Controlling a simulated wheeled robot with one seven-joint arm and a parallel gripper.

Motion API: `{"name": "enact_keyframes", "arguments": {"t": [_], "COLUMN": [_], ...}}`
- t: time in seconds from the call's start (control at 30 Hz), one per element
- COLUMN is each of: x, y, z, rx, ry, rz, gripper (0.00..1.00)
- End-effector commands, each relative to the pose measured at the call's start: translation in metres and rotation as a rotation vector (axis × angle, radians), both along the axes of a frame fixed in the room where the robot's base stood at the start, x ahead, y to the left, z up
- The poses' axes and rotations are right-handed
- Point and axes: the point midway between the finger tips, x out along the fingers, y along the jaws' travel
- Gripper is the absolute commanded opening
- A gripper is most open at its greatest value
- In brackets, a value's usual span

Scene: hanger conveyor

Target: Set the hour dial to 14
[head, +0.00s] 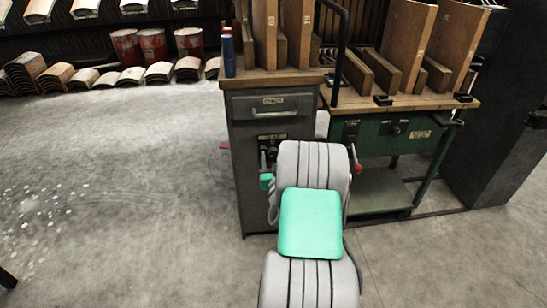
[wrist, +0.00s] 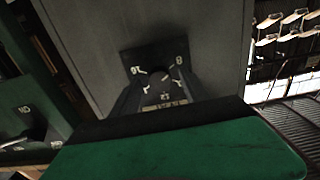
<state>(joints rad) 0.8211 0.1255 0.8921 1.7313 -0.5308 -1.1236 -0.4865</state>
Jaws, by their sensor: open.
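The hour dial (wrist: 160,72) is a dark round knob on a dark plate on the grey cabinet's front. The pointer's exact setting is too dim to read. My gripper (head: 268,155) is at the cabinet front in the head view, its dark jaws open around or just before the dial; contact cannot be told. In the head view my arm and gripper mostly hide the dial.
The grey cabinet (head: 241,150) has a drawer (head: 272,103) above the dial. A green bench (head: 380,140) with a red-knobbed lever (head: 357,168) stands right of it. Wooden boards and a blue bottle (head: 228,52) are on top.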

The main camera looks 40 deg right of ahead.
Motion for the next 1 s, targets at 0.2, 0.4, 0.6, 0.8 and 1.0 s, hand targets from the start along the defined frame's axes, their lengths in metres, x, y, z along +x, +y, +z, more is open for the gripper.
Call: {"name": "enact_keyframes", "arguments": {"t": [0.2,0.4,0.6,0.8,1.0], "x": [-0.0002,-0.0003,-0.0004,-0.0002,-0.0001], "y": [0.0002,0.0002,0.0004,0.0005,0.0008], "z": [-0.0002,-0.0002,-0.0002,-0.0002,-0.0002], "rx": [0.0,0.0,0.001,0.001,0.002], "ry": [0.0,0.0,0.001,0.001,0.0], "rz": [0.0,0.0,0.0,0.001,0.001], "gripper": [0.49,0.33,0.17,0.0,0.0]}}
